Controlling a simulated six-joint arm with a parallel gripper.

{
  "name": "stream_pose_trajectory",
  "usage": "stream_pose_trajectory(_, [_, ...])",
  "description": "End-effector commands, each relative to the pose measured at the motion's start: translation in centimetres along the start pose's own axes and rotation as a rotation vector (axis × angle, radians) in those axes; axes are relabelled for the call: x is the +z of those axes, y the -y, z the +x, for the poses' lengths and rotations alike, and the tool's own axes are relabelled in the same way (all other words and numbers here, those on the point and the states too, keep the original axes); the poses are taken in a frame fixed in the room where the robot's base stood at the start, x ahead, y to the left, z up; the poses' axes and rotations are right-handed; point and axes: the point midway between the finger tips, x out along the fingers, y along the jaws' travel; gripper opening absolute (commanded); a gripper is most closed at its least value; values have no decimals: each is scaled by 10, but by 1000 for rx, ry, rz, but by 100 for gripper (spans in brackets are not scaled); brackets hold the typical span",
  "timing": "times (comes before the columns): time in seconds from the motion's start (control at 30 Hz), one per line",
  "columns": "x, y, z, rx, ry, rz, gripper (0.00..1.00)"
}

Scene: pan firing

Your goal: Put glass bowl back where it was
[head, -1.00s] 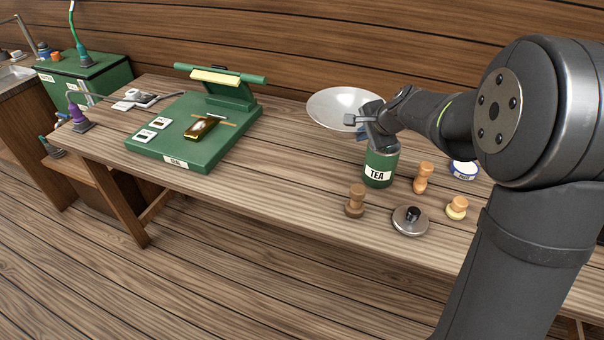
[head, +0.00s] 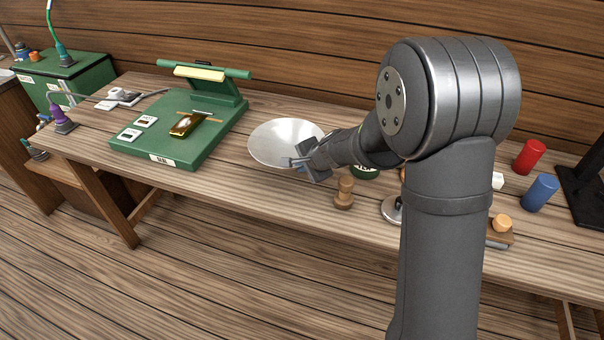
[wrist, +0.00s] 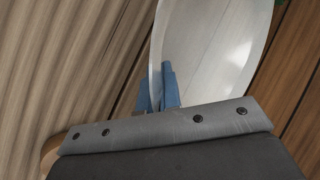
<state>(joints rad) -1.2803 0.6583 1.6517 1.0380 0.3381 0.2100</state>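The glass bowl (head: 272,142) is a wide, shallow, pale bowl over the middle of the bench, right of the green press. My gripper (head: 297,162) is at its near right rim. In the wrist view, the blue fingertips (wrist: 158,88) are close together on either side of the bowl's rim, and the bowl (wrist: 205,50) extends away from them. The gripper looks shut on the rim. I cannot tell whether the bowl touches the bench or hangs just above it.
The green press (head: 180,150) stands left of the bowl. A wooden stamp (head: 344,192) and a green tin (head: 364,173), partly hidden by my arm, are close on the right. Red (head: 529,156) and blue (head: 541,192) cylinders stand farther right. The bench front before the bowl is clear.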

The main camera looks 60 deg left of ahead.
Motion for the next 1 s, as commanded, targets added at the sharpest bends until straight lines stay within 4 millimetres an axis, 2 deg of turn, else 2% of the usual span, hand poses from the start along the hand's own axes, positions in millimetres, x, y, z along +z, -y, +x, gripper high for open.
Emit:
stream_pose_trajectory(0.27, [0,-20,23,1,0,1,0])
stream_pose_trajectory(0.7, [0,-23,27,1,0,1,0])
stream_pose_trajectory(0.8, [0,-23,27,1,0,1,23])
stream_pose_trajectory(1.0, [0,-24,27,2,0,1,26])
